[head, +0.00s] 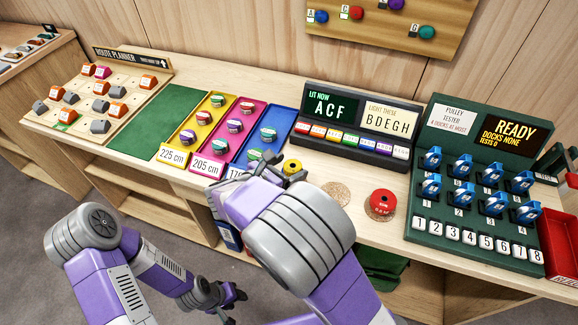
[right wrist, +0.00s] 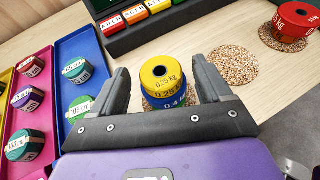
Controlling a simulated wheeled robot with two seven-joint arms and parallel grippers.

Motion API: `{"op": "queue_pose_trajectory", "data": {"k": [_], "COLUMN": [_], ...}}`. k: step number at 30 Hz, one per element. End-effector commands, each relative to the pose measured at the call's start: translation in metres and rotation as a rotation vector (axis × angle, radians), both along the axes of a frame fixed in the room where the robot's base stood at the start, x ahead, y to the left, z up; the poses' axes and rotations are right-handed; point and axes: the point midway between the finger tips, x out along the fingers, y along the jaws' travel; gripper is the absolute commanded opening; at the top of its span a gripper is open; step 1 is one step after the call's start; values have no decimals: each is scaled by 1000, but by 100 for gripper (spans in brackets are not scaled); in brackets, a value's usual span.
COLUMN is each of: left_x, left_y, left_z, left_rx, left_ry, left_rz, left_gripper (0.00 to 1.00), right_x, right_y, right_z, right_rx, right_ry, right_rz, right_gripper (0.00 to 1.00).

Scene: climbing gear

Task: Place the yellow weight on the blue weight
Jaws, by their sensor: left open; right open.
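The yellow weight (right wrist: 160,74) is a short round disc with a dark centre hole. It sits on top of the blue weight (right wrist: 174,101) in the right wrist view, looking level and stacked. The yellow weight also shows in the head view (head: 292,166), where the blue one is mostly hidden by my arm. My right gripper (right wrist: 160,64) is open, with one finger on each side of the stack and visible gaps to the yellow weight. The blue weight's lower part is hidden by the gripper body. My left gripper (head: 232,304) is open and empty, low in front of the bench.
A red weight (head: 381,203) stands to the right, beside a bare round cork-coloured pad (head: 336,193). Left are the blue tray (head: 283,118) and pink tray (head: 244,108) with holds. The lamp box (head: 352,150) stands behind; the green pulley tester (head: 425,207) is at right.

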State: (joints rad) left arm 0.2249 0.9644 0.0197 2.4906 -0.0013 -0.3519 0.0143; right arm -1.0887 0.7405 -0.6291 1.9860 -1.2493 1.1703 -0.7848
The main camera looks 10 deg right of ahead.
Motion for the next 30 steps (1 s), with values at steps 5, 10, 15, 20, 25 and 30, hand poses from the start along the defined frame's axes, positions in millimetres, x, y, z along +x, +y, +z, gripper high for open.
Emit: {"op": "queue_pose_trajectory", "data": {"k": [5,10,15,20,25,30], "left_x": [0,0,0,0,0,0], "left_y": [0,0,0,0,0,0], "left_z": [17,30,38,40,40,40], "left_rx": [0,0,0,0,0,0], "left_ry": [0,0,0,0,0,0], "left_rz": [0,0,0,0,0,0], "left_gripper": [43,43,43,43,43,43], "right_x": [-18,-37,-50,-57,-58,-57], "right_y": [29,57,78,86,87,87], "right_z": [18,32,41,43,43,43], "right_rx": [0,-1,-1,-1,-1,-1], "right_ry": [0,0,-1,0,0,0], "right_rz": [5,4,3,1,0,1], "right_gripper": [78,78,78,78,78,78]}}
